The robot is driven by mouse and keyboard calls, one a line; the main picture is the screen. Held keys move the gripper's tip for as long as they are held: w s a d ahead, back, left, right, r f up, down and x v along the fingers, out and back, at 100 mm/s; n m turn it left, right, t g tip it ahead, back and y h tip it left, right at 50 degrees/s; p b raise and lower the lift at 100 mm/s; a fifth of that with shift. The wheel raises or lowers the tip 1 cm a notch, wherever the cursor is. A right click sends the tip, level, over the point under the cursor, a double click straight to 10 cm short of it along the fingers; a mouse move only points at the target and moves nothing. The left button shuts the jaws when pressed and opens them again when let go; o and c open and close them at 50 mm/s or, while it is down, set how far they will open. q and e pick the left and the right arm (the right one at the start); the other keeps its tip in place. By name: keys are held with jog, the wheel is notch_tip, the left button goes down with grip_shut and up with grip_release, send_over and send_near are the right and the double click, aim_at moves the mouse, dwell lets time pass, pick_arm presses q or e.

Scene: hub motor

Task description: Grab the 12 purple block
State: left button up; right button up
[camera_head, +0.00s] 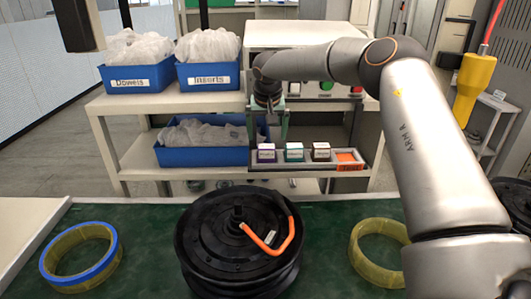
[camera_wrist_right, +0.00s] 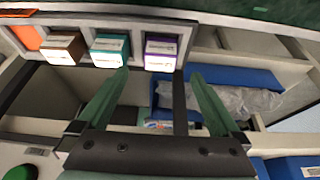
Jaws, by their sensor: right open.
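The purple block (camera_head: 266,153) with a white label top sits at the left end of a grey tray (camera_head: 291,166) on the shelf's front edge. In the right wrist view, the purple block (camera_wrist_right: 161,52) lies just beyond and between the fingertips. My right gripper (camera_head: 267,136) has green fingers, spread apart and empty. It hangs just behind the purple block in the head view, and it also shows in the wrist view (camera_wrist_right: 160,76). I cannot tell its exact height above the block. My left gripper is not in view.
A teal block (camera_head: 294,152), a brown block (camera_head: 320,151) and an orange item (camera_head: 346,157) share the tray. Blue bins (camera_head: 140,79) stand on the shelf. A black hub motor (camera_head: 240,240) and yellow rings (camera_head: 82,256) lie on the green bench in front.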

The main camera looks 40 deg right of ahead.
aim_at(267, 146)
jog(key=p+x, duration=0.1)
jog(key=x, duration=0.6)
jog(key=shift+w+f, duration=0.1)
jog(key=shift+f, duration=0.05)
jog(key=c, duration=1.5)
jog(key=shift+c, duration=0.2)
